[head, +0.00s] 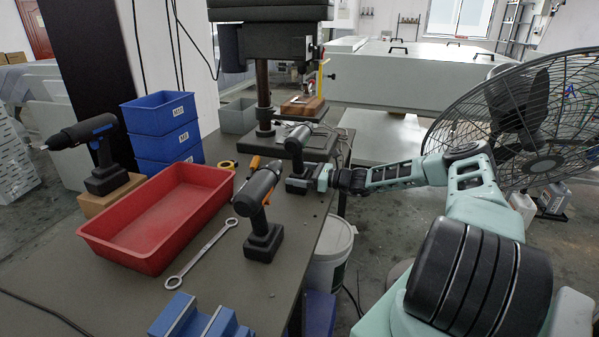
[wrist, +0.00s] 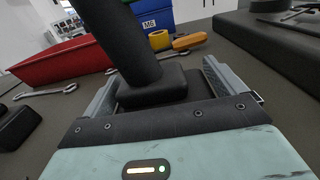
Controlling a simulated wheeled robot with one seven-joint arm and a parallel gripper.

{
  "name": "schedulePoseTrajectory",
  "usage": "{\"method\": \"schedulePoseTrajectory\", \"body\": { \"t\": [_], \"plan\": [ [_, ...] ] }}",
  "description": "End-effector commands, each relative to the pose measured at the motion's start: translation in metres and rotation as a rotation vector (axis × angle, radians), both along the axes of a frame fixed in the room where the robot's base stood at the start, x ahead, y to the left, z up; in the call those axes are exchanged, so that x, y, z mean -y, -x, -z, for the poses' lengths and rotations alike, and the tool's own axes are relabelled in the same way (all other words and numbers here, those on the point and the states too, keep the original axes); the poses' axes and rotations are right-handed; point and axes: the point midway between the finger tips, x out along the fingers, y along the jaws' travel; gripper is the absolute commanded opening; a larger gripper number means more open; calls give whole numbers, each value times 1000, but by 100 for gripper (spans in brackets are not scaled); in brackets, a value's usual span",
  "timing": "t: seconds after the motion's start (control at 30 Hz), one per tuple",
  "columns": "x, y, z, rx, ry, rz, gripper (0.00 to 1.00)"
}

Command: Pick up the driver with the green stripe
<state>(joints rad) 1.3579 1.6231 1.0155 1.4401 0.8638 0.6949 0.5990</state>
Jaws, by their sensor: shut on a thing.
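The driver with the green stripe (head: 297,141) is dark, and it stands upright near the table's right edge in the head view. In the wrist view its black handle (wrist: 125,42) leans up to the left, with a bit of green at the picture's top edge. My gripper (head: 322,178) reaches in from the right and is shut on the driver low down, at its base. In the wrist view the fingers of my gripper (wrist: 160,78) lie on either side of the battery base. I cannot tell whether the base is off the table.
A driver with an orange stripe (head: 263,213) stands in front. A driver with a blue stripe (head: 92,146) stands on a box at left. A red tray (head: 205,215), a wrench (head: 200,254), blue bins (head: 165,150) and a drill press (head: 264,95) surround the spot.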

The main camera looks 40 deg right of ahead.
Motion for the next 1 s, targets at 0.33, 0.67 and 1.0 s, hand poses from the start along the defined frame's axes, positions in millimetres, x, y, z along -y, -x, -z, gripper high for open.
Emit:
{"method": "schedulePoseTrajectory", "body": {
  "t": [0.33, 0.67, 1.0],
  "plan": [
    [0, -1, -44, 9, 2, -2, 28],
    [0, 0, -92, 6, 1, -2, 28],
    [0, -1, -104, 6, -2, -1, 28]
  ]
}}
